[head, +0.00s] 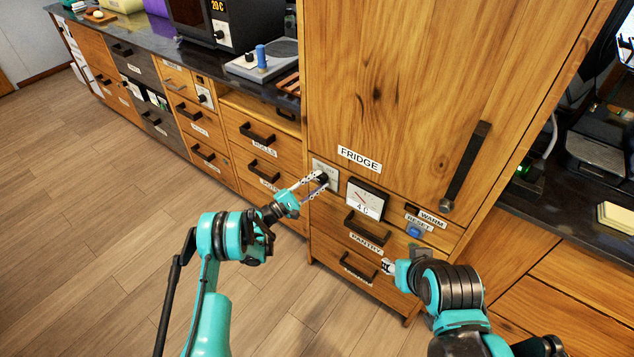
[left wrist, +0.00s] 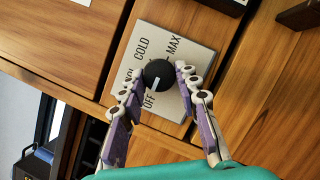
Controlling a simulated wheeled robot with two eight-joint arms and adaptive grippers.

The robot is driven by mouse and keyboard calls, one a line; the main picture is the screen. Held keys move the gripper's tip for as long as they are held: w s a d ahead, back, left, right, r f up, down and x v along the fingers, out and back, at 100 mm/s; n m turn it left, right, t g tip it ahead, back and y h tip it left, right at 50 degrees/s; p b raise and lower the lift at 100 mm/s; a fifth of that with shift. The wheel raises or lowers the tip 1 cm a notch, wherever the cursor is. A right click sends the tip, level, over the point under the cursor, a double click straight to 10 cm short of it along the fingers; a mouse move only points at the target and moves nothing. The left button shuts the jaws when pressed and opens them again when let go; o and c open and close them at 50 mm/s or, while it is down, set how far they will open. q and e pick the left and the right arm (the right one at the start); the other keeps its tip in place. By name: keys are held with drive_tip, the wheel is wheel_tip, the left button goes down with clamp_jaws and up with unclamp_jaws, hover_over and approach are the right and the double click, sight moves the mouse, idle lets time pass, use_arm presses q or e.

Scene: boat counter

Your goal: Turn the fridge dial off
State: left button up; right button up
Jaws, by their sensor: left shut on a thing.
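The fridge dial is a round black knob with a white pointer line on a pale plate (left wrist: 178,48), lettered COLD, MAX and OFF, plus a partly covered word. In the left wrist view the knob (left wrist: 158,73) sits between the fingertips of my left gripper (left wrist: 160,82), which is shut on it. The pointer line slants toward the OFF lettering. In the head view my left gripper (head: 315,182) reaches the dial plate (head: 322,165) below the FRIDGE label (head: 359,159). My right gripper (head: 387,267) is by the lower drawers; its fingers are too small to read.
A gauge (head: 366,198) is right of the dial. A blue button (head: 414,231) marked RESET and a WARM label are further right. The long fridge handle (head: 466,167) and the pantry drawer handle (head: 367,229) stick out nearby. The wooden floor (head: 90,240) at left is clear.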

use_arm(q)
drive_tip(key=o, duration=1.2)
drive_tip(key=shift+c, duration=0.2)
drive_tip(key=shift+a, duration=0.1)
drive_tip(key=v, duration=0.7)
drive_tip(key=shift+s, duration=0.1)
